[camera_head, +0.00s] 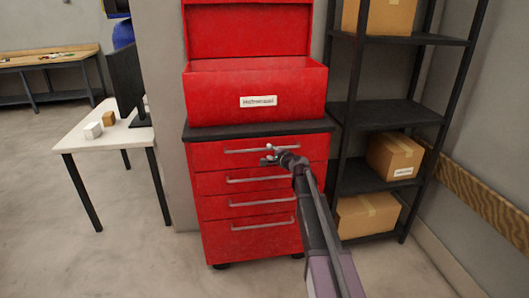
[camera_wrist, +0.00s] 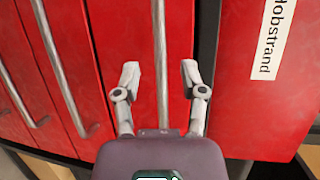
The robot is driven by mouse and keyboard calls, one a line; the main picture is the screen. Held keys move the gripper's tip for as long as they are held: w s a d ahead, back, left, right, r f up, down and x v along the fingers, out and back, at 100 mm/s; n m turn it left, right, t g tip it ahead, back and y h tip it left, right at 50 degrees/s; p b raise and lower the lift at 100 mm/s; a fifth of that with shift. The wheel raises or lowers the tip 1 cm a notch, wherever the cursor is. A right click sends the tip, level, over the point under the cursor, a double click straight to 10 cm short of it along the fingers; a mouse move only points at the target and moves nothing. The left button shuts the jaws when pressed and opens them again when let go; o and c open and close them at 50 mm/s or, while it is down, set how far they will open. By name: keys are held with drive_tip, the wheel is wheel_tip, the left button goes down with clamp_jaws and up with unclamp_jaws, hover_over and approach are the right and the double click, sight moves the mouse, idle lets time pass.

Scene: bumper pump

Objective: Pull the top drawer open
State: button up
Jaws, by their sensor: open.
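The red drawer cabinet (camera_head: 215,208) stands in the middle of the head view. Its top drawer (camera_head: 208,160) looks shut, flush with the drawers below. The top drawer's silver bar handle (camera_head: 240,151) runs across its front and also shows in the wrist view (camera_wrist: 160,60). My gripper (camera_head: 268,154) is at the right part of this handle. In the wrist view my gripper (camera_wrist: 158,75) is open, with one finger on each side of the handle and gaps to both. I cannot tell how deep the handle sits between the fingers.
An open red toolbox (camera_head: 210,95) with a label stands on the cabinet's dark top. Lower drawers with handles (camera_head: 262,202) are below. A black shelf (camera_head: 395,113) with cardboard boxes is at right, a white table (camera_head: 80,138) at left. The floor (camera_head: 120,255) at front left is clear.

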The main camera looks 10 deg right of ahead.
sight(265, 149)
drive_tip(key=shift+b+x, duration=0.3)
drive_tip(key=shift+x, duration=2)
clamp_jaws()
